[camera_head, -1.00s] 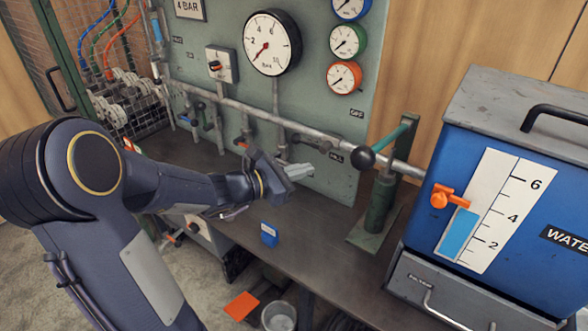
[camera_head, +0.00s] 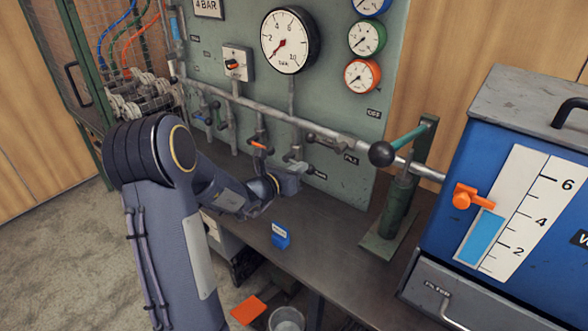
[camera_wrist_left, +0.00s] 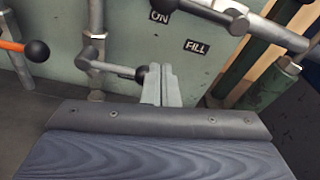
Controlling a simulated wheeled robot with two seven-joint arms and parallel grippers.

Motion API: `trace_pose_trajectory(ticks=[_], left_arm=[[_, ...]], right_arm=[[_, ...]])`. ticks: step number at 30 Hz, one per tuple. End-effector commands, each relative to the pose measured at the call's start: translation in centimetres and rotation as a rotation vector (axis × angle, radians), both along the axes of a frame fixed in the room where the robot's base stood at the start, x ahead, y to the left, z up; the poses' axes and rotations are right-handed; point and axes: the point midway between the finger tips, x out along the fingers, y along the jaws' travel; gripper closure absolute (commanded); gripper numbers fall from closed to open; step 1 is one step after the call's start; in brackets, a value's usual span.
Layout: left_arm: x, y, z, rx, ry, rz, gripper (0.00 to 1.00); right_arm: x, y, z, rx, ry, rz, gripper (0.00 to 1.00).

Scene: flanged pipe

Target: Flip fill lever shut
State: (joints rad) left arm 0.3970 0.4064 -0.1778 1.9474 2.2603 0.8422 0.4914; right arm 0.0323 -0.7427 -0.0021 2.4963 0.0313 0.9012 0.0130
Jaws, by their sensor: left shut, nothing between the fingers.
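The FILL label shows on the green panel in the head view (camera_head: 351,158) and in the left wrist view (camera_wrist_left: 197,47). Left of it, a grey lever with a black ball end (camera_wrist_left: 141,73) runs roughly level from a valve (camera_wrist_left: 90,62); whether it is the fill lever is not certain. My left gripper (camera_wrist_left: 160,85) is shut and empty, its fingertips just right of that ball; I cannot tell if they touch. In the head view my left gripper (camera_head: 295,176) is low in front of the panel, partly hiding the valve. My right gripper is not in view.
A pipe (camera_head: 250,103) crosses the panel above my gripper. An orange lever (camera_head: 258,146) is to the left. A green hand pump (camera_head: 398,200) and blue water tank (camera_head: 462,235) stand right. A small blue box (camera_head: 280,236) is on the bench below.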

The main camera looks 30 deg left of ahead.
Motion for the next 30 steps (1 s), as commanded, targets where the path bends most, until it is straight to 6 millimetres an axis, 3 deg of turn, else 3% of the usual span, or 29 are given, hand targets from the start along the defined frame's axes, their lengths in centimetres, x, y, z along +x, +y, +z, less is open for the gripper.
trace_pose_trajectory(ticks=[8,10,15,30], left_arm=[[6.0,-0.8,-0.9,-0.001,-0.001,-0.004,1.0],[5.7,-0.4,0.9,0.002,-0.005,0.001,1.0],[5.2,0.0,2.5,0.001,-0.002,-0.001,1.0],[5.0,0.2,3.0,0.001,0.0,0.0,1.0]], right_arm=[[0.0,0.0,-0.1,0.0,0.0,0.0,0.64],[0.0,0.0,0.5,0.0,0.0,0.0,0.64],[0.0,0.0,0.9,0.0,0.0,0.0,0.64],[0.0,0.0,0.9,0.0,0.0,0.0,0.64]])
